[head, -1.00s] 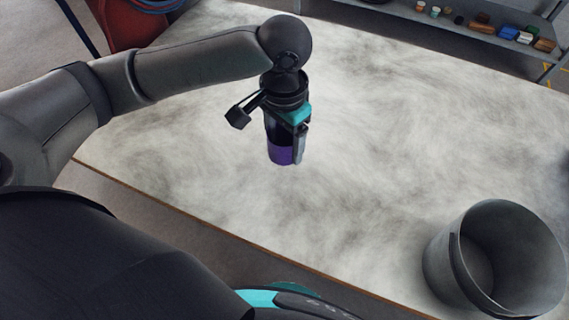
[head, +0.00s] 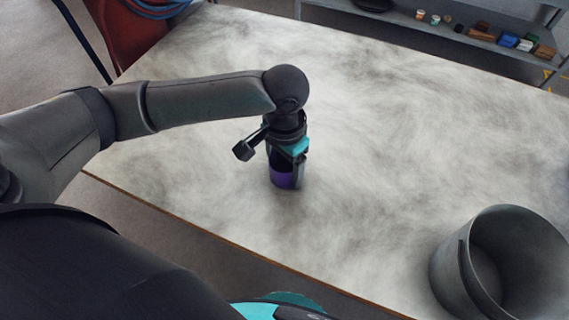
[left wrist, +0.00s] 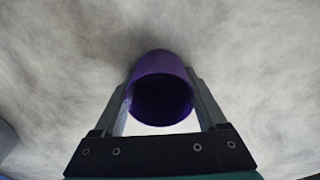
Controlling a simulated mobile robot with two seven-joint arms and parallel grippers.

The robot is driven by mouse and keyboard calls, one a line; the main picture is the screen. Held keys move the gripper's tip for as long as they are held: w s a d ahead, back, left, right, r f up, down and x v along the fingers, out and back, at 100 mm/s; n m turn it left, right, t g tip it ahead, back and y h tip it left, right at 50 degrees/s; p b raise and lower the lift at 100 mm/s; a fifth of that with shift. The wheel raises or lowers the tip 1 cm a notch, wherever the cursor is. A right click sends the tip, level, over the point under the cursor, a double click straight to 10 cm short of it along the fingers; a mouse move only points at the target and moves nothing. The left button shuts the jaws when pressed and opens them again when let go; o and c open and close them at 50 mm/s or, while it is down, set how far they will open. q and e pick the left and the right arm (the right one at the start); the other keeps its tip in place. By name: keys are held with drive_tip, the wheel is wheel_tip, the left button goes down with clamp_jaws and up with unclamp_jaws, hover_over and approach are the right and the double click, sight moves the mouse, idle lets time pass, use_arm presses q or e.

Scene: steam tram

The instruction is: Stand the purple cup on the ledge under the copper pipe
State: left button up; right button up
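The purple cup (head: 284,178) is at my left gripper (head: 288,172), over the pale, mottled table top. In the left wrist view the cup (left wrist: 160,70) sits between the two fingers of my left gripper (left wrist: 162,95), its dark open mouth facing the camera. The fingers lie close against both its sides, and the gripper looks shut on it. The cup is about upright. I cannot tell whether its base touches the table. The copper pipe and the ledge under it are not in view. My right gripper is not in view.
The pale table (head: 400,130) is mostly bare around the cup. A large grey bucket (head: 455,285) stands at the lower right. A grey shelf (head: 400,15) with several small blocks and pots runs beyond the far edge. A red object (head: 135,35) with blue hose is at the upper left.

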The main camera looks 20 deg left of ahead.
use_arm(q)
drive_tip(key=o, duration=0.4)
drive_tip(key=shift+c, duration=0.2)
drive_tip(key=shift+r, duration=0.15)
